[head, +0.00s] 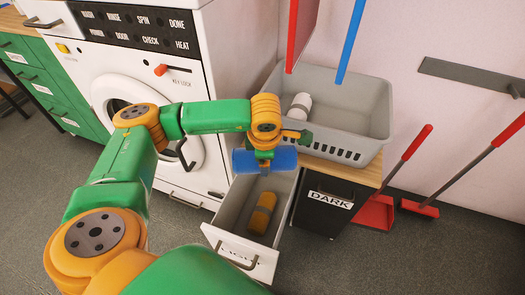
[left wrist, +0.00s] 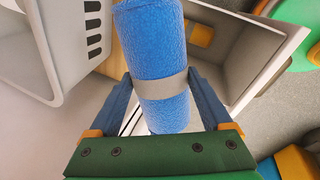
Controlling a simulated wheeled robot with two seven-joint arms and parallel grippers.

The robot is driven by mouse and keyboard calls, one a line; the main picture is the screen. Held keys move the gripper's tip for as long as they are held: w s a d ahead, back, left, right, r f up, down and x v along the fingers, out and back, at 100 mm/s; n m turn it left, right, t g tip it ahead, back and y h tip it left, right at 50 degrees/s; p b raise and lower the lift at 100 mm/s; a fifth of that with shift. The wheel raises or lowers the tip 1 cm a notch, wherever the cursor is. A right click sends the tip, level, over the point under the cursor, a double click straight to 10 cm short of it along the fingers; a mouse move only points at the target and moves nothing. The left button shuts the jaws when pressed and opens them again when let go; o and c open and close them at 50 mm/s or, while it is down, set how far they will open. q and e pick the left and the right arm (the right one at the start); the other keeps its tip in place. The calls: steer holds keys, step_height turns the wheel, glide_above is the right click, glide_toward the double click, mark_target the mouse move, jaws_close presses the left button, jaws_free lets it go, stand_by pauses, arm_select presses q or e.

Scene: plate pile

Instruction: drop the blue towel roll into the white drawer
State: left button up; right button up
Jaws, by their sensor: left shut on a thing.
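The blue towel roll (head: 249,161) is held in my left gripper (head: 265,158), above the back part of the open white drawer (head: 226,238). The left wrist view shows the blue roll (left wrist: 152,45) with a grey band (left wrist: 160,87) around its middle, between the two fingers of my left gripper (left wrist: 163,88). An ochre towel roll (head: 262,212) with a band lies inside the drawer. In the left wrist view the drawer (left wrist: 283,45) is behind and to the right of the roll. My right gripper is not in view.
A grey basket (head: 365,115) with a white roll (head: 300,106) stands on a wooden-topped cabinet marked DARK (head: 331,199), right of the drawer. A white washing machine (head: 190,80) is at the left. A red dustpan (head: 375,212) and brush (head: 419,208) stand at the right.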

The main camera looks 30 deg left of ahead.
arm_select(q)
steer(key=n, duration=0.1)
steer(key=w+a+n+b, duration=0.1)
steer(key=n, duration=0.1)
steer(key=w+a+n+g, duration=0.1)
steer(key=shift+a+f+n+y, duration=0.25)
steer(key=shift+n+y, duration=0.05)
steer(key=shift+y, duration=0.1)
step_height(320, 180, down, 4)
steer(key=b, duration=0.3)
steer(key=shift+s+f+b, duration=0.1)
steer(key=shift+f+b, duration=0.1)
steer(key=shift+b, duration=0.2)
steer(key=shift+f+b, duration=0.35)
steer(key=shift+f, duration=0.25)
steer(key=o, duration=1.3)
steer(key=shift+o, duration=0.2)
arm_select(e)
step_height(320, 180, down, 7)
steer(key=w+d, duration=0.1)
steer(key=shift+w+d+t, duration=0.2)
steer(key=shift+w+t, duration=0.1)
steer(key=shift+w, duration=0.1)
arm_select(q)
steer(key=shift+d+r, duration=0.1)
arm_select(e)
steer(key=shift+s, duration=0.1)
